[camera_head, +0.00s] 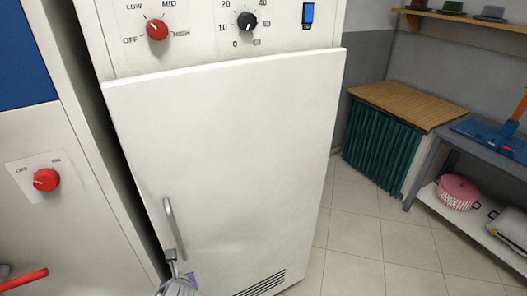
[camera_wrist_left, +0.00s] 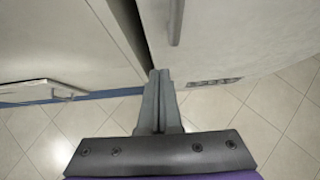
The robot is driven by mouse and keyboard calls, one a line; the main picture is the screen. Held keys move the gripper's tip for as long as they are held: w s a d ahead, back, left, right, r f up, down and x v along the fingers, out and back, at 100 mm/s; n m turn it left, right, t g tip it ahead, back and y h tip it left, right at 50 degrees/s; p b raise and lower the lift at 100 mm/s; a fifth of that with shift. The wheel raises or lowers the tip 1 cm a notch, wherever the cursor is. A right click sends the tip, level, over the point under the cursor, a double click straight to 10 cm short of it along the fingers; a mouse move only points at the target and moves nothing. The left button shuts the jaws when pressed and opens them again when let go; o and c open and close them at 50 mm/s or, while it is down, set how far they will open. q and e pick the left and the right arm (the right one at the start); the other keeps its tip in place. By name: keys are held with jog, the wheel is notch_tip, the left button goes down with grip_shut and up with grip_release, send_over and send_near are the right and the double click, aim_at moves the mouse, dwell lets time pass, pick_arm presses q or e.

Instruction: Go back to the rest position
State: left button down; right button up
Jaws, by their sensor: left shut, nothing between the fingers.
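My left gripper (camera_head: 172,258) shows at the bottom of the head view, in front of the white cabinet door (camera_head: 235,150). Its fingertips appear just below the door's grey bar handle (camera_head: 170,225). In the left wrist view, my left gripper (camera_wrist_left: 158,76) is shut with nothing between its fingers. There the handle (camera_wrist_left: 175,22) is at the top, apart from the fingertips. My right gripper is in neither view.
The cabinet's panel carries a red knob (camera_head: 157,30), black knob (camera_head: 246,21) and blue switch (camera_head: 308,13). Another machine with a red knob (camera_head: 46,180) stands at left. A green-curtained counter (camera_head: 380,140) and grey shelf unit (camera_head: 485,140) stand at right. Tiled floor (camera_head: 365,240) between is clear.

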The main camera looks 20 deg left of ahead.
pick_arm(q)
jog(key=s+d+n+h, duration=0.2)
jog(key=d+n+h, duration=0.1)
jog(key=d+n, duration=0.6)
jog(key=s+d+r+n+h, duration=0.1)
jog(key=d+n, duration=0.7)
jog(key=n, duration=0.9)
jog(key=shift+s+d+r+n+g+h, duration=0.2)
jog(key=shift+s+d+n+g+h, duration=0.3)
jog(key=shift+h, duration=0.7)
